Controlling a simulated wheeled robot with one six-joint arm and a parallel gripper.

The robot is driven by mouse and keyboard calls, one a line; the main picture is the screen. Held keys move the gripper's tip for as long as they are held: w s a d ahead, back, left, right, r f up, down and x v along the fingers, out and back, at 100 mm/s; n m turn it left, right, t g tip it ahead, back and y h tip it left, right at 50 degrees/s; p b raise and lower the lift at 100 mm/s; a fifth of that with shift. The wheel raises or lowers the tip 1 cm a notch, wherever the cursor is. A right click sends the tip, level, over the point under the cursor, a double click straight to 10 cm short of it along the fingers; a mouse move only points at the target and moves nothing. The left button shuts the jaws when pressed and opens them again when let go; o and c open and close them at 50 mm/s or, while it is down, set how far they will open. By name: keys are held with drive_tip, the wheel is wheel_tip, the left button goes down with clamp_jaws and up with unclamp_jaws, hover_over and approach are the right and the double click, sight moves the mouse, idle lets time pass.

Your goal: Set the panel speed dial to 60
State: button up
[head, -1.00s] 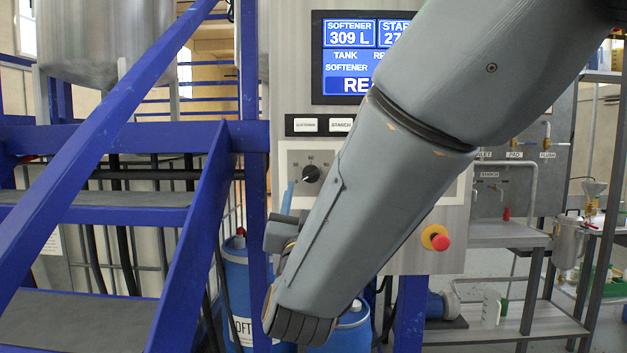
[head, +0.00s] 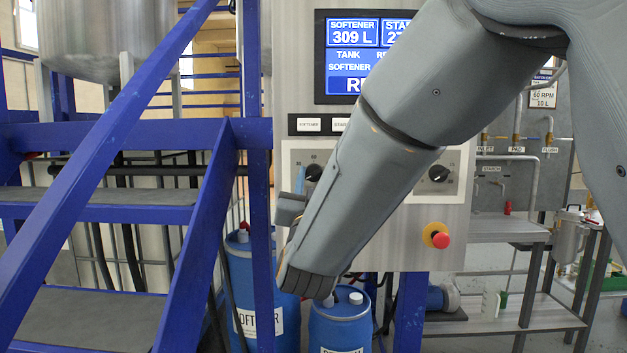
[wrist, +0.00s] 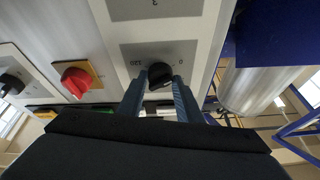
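The panel speed dial is a black knob on a pale plate at the left of the control panel (head: 313,172). In the wrist view the same knob (wrist: 160,75) appears upside down, with 0 on one side and 120 on the other. Its pointer setting is too small to read surely. My gripper (wrist: 160,84) has two blue fingers spread apart, with the knob showing between their tips. In the head view the blue finger (head: 299,180) is just left of the knob, with a small gap. Contact is not visible. My arm hides the middle of the panel.
A second dial (head: 439,173) and a red stop button (head: 441,241) are farther right. A red switch on a yellow plate (wrist: 75,80) shows in the wrist view. A screen (head: 352,55) is above. Blue stairs (head: 190,240) stand left; blue drums (head: 340,325) stand below.

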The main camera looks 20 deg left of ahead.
drive_tip(key=shift+c, duration=0.7)
